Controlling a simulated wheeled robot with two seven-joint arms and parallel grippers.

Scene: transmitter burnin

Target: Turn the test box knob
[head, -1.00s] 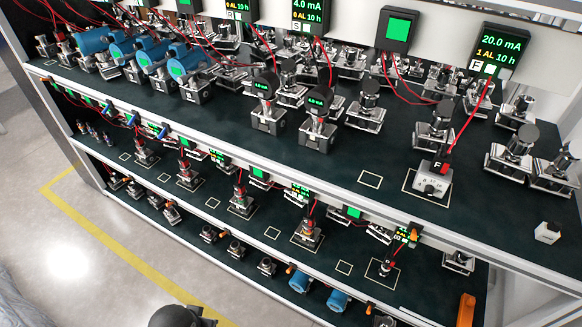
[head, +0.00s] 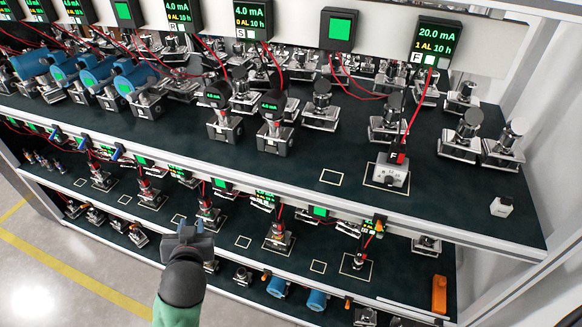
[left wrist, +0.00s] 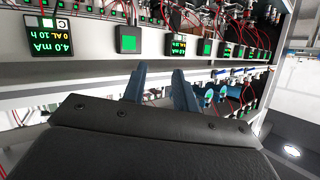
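The test box (head: 390,172) is a small light grey box with a dial on its front. It sits inside a pale outlined square on the upper shelf, right of centre in the head view. A red plug marked F and a red lead rise from its top. The knob is too small to tell its setting. My left gripper (head: 189,228) is in front of the lower shelves, well left of and below the box. In the left wrist view its two blue fingers (left wrist: 160,88) are apart with nothing between them. My right gripper is in neither view.
The upper shelf (head: 300,195) has a raised front edge and holds several transmitters on stands. A display reading 20.0 mA (head: 436,45) hangs above the box. A small white block (head: 502,207) stands to its right. An empty outlined square (head: 331,177) lies to its left.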

